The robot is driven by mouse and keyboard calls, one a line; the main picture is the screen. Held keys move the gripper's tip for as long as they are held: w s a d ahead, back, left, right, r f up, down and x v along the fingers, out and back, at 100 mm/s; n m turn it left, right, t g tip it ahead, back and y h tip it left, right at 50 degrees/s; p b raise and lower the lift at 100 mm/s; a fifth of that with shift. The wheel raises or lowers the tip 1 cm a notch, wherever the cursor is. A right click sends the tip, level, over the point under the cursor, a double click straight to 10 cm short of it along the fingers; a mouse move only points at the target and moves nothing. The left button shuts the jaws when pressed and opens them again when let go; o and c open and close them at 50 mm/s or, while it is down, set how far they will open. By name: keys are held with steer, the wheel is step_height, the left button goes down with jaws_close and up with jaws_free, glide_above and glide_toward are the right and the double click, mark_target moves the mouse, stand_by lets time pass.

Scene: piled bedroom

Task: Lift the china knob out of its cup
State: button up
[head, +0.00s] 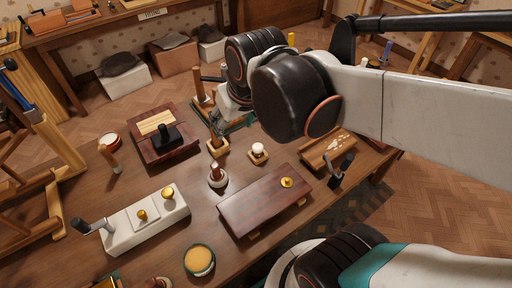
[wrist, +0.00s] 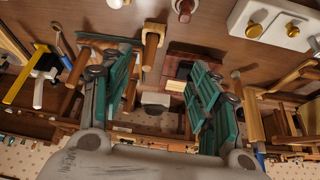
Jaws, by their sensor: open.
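The white, round china knob (head: 258,147) sits in a small light-wood cup (head: 259,158) on the table, right of the middle in the head view. In the wrist view, what looks like the same white knob (wrist: 116,3) is cut off by the top edge. My gripper (wrist: 163,66) is open, its two teal fingers wide apart with nothing held between them. It is above the far part of the table, beyond the knob and to its left in the head view, and is partly hidden there by my arm.
A wooden post in a block (head: 216,145) stands close left of the knob. A dark wooden board with a brass knob (head: 262,202) lies in front. A wooden block with a dark handle (head: 328,150) is at the right.

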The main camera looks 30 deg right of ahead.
steer(key=w+d+f+g+p, duration=0.1)
steer(key=w+d+f+g, duration=0.15)
steer(key=w, duration=0.35)
steer(key=m+g+b, duration=0.2)
steer(key=m+g, duration=0.1)
glide_above(258, 146)
step_height(258, 146, down, 17)
steer(key=shift+s+f, duration=0.15)
steer(key=f+b, duration=0.2)
steer(key=f, duration=0.3)
steer(key=shift+w, duration=0.2)
steer(key=shift+r, duration=0.1)
steer(key=shift+c, duration=0.6)
steer(key=c, duration=1.1)
